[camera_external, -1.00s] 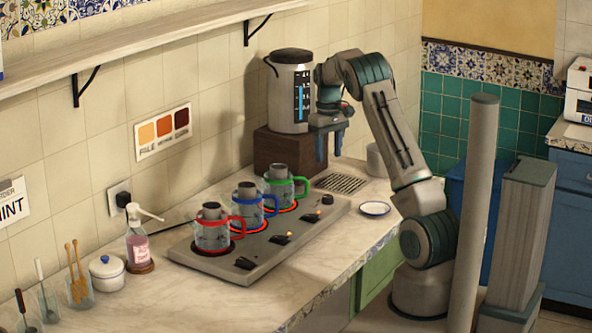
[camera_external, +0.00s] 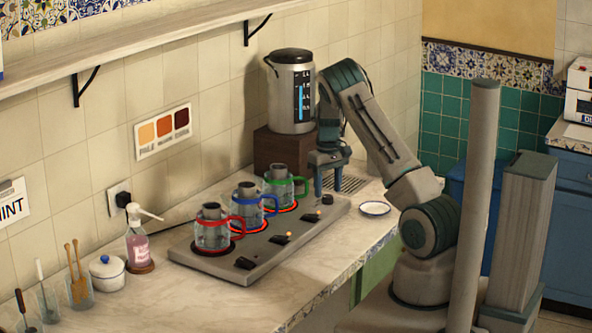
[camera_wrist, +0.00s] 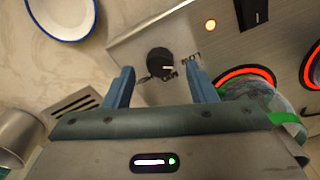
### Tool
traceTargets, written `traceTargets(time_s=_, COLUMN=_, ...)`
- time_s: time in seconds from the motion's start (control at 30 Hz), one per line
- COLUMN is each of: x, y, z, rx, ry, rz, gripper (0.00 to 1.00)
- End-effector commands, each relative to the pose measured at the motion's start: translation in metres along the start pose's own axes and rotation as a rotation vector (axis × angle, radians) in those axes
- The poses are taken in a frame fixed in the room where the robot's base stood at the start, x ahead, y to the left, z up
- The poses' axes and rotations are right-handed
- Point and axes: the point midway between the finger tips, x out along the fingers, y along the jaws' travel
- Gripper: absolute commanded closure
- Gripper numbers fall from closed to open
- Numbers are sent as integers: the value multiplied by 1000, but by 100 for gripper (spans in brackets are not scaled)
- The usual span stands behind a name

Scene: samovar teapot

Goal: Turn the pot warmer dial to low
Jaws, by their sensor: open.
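The pot warmer (camera_external: 262,252) is a long grey plate with glowing red rings, and glass pots with red, blue and green handles stand on it. Its small round black dial (camera_external: 327,199) is at the far right end. In the wrist view the dial (camera_wrist: 160,62) has a white pointer line toward the right, with "LOW" lettering to its right and more lettering below it. My gripper (camera_wrist: 158,82) is open, with one blue finger on each side below the dial, apart from it. In the external view my gripper (camera_external: 328,182) points down just above and behind the dial.
A metal urn (camera_external: 291,95) stands on a brown block (camera_external: 278,158) behind my gripper. A drain grille (camera_external: 350,181) and small saucer (camera_external: 375,208) lie to the right. The green-handled pot (camera_external: 279,188) is close left of the dial. Black switches (camera_external: 245,263) line the warmer's front.

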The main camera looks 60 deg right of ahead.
Motion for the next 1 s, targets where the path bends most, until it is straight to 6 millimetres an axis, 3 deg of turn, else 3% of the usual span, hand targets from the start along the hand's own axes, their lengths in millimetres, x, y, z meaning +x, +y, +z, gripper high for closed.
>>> traceTargets(time_s=0.2, x=18, y=0, z=0, rx=-1, ry=0, rz=0, gripper=49)
traceTargets(time_s=0.5, x=20, y=0, z=0, rx=-1, ry=0, rz=0, gripper=49)
traceTargets(time_s=0.67, x=20, y=0, z=0, rx=-1, ry=1, rz=0, gripper=93)
traceTargets(time_s=1.0, x=21, y=1, z=0, rx=78, ry=2, rz=0, gripper=93)
